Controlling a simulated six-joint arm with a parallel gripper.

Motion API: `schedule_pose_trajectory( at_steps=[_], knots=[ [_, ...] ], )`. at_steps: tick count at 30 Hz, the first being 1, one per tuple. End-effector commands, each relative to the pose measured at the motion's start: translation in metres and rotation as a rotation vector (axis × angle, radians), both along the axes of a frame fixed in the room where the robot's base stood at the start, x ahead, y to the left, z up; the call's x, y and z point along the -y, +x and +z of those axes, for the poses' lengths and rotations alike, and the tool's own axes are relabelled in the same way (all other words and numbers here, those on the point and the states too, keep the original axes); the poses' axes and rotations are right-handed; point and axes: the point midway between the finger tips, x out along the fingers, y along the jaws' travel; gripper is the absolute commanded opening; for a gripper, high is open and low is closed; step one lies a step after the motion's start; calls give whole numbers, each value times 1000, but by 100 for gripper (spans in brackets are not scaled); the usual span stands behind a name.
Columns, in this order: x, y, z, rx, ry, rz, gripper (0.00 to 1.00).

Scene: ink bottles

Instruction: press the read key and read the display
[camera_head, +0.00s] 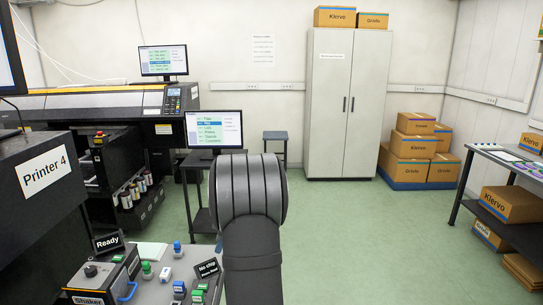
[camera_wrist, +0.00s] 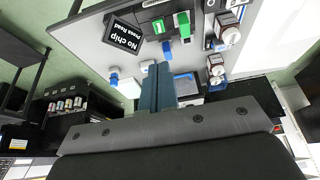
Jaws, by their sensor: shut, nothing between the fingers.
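A small black display (camera_head: 207,268) stands on the grey bench at the lower middle of the head view. It also shows in the wrist view (camera_wrist: 124,33) and reads "No chip" with "Press Read" below. I cannot make out the read key for sure in either view. My gripper (camera_wrist: 157,72) is shut and empty, its fingers pointing over the bench beside the display. In the head view my arm hides the gripper and the bench to the right of the display. I cannot tell whether the fingertips touch anything.
Several small blue, green and white items, including a green-capped one (camera_head: 147,268), stand around the display. A shaker (camera_head: 92,285) with a "Ready" sign (camera_head: 108,242) is at left. The dark Printer 4 housing (camera_head: 45,178) is further left. Green floor (camera_head: 345,235) lies open beyond.

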Motion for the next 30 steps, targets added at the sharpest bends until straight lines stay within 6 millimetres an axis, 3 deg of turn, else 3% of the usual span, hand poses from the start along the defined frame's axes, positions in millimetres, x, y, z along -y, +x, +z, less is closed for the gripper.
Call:
schedule_pose_trajectory(
  at_steps=[20, 23, 30],
  knots=[
    [-6, 1, -1, 14, 15, -3, 0],
    [-21, 3, -3, 53, 54, -10, 0],
    [-81, 16, -6, 249, 207, -102, 0]
  ],
)
